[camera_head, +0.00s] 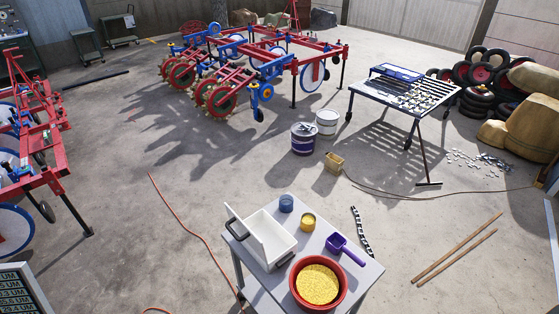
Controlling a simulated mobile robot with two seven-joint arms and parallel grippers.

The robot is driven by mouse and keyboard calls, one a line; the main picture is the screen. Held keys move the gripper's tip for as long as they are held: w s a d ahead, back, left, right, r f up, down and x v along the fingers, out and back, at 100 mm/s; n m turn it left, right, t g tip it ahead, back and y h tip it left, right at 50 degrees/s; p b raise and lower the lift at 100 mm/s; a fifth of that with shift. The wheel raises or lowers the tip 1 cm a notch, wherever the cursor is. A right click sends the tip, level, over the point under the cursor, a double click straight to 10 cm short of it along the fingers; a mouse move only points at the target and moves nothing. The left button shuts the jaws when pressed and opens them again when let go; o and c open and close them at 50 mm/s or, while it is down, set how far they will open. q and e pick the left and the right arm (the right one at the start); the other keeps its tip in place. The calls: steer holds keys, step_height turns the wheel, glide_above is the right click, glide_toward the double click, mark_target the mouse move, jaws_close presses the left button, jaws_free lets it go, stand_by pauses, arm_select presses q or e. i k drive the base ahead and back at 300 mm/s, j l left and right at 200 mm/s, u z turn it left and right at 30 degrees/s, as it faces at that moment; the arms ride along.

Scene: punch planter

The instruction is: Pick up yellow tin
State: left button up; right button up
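Neither of my grippers is in view.
A red bowl of yellow grain (318,285) fills the table's front part. Beyond the table are buckets (303,138), a slatted stand (405,92), farm machinery (250,68) and stacked tyres (480,75). An orange cord (190,232) and two poles (455,250) lie on the floor.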

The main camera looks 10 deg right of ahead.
mark_target(309, 221)
steer(key=i+l, duration=0.15)
steer(key=i, duration=0.3)
steer(key=i+l+u, duration=0.1)
steer(key=i, duration=0.3)
steer(key=i+l+u, duration=0.1)
steer(key=i+l, duration=0.15)
steer(key=i, duration=0.2)
steer(key=i+l, duration=0.25)
steer(key=i, duration=0.2)
